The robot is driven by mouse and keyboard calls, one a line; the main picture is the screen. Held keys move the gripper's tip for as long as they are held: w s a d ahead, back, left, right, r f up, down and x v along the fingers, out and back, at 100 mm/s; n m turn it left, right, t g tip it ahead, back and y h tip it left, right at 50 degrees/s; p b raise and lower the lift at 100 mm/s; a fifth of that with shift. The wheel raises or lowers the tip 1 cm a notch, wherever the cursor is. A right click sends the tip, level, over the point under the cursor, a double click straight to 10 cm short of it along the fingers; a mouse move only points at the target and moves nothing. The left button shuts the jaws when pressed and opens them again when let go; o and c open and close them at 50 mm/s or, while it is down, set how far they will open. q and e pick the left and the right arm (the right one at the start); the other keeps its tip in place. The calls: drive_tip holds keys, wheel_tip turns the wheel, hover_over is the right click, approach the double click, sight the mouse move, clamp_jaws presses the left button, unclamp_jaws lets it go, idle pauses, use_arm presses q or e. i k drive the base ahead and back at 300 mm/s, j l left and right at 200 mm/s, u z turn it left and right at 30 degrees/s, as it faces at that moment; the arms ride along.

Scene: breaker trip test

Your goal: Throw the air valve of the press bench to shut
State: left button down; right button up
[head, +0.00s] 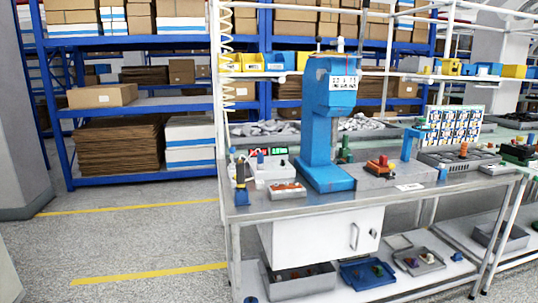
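The press bench (235,214) stands right of centre, with a metal top and a white drawer cabinet (320,244) below. A blue press (320,130) stands on it. Right of the press, a grey box (360,180) carries an orange-red part (378,166). Left of the press are a light grey box (262,172) with small coloured parts and a dark upright tool (241,184). I cannot tell which small part is the air valve or how its handle stands. Neither of my grippers is in view.
Blue shelving (140,104) with cartons fills the back. A white upright post (217,110) with a coiled hose stands at the bench's left rear. Bins (375,272) sit on the bench's lower shelf. The grey floor (130,245) at left, with yellow lines, is clear.

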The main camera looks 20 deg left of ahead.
sight(232, 150)
drive_tip(key=i+j+z, duration=0.1)
drive_tip(key=z, duration=1.15)
drive_tip(key=j, duration=4.65)
